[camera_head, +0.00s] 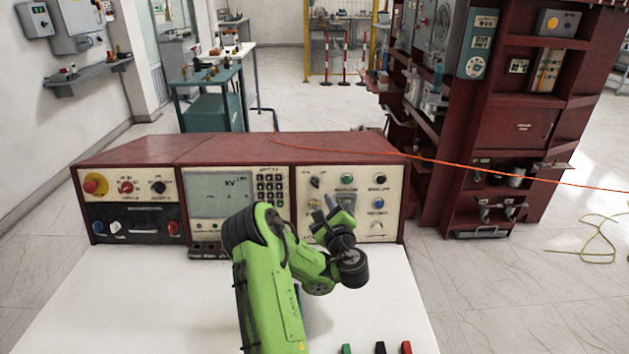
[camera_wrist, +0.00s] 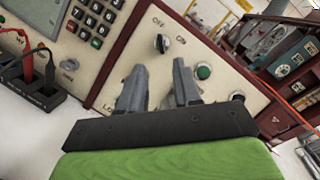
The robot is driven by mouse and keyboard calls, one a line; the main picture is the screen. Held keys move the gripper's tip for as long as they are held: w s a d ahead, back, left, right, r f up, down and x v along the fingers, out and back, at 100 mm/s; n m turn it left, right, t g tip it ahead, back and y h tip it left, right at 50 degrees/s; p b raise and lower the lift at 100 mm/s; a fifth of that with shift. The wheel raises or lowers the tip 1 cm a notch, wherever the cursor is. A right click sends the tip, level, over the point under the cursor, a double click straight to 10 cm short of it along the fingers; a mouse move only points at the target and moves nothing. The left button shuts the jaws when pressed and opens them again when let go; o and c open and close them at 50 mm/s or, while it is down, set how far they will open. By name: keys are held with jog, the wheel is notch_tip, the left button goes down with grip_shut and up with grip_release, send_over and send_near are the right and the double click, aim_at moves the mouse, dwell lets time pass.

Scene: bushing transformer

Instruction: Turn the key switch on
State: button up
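In the head view the key switch (camera_head: 315,182) is at the upper left of that panel, just above and left of my gripper (camera_head: 337,203). In the wrist view my gripper (camera_wrist: 159,65) has its two grey fingers apart with nothing between them. The fingers point at the panel, and the switch shows just beyond the gap between the tips. It is not between the fingers. I cannot tell the exact angle of the key.
A green button (camera_wrist: 204,71) lies right of the switch. The keypad (camera_head: 270,188) and display (camera_head: 220,192) are on the middle panel. A red emergency button (camera_head: 95,185) is at far left. The white tabletop (camera_head: 150,300) in front is mostly clear, with several coloured plugs near its front edge.

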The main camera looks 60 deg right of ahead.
aim_at(315, 186)
jog(key=p+x, duration=0.3)
jog(key=x, duration=0.1)
jog(key=p+x, duration=0.3)
jog(key=x, duration=0.2)
jog(key=shift+r+p, duration=0.25)
jog(key=shift+p, duration=0.05)
jog(key=shift+w+d+f, duration=0.15)
jog(key=shift+w+d, duration=0.15)
jog(key=shift+c, duration=0.5)
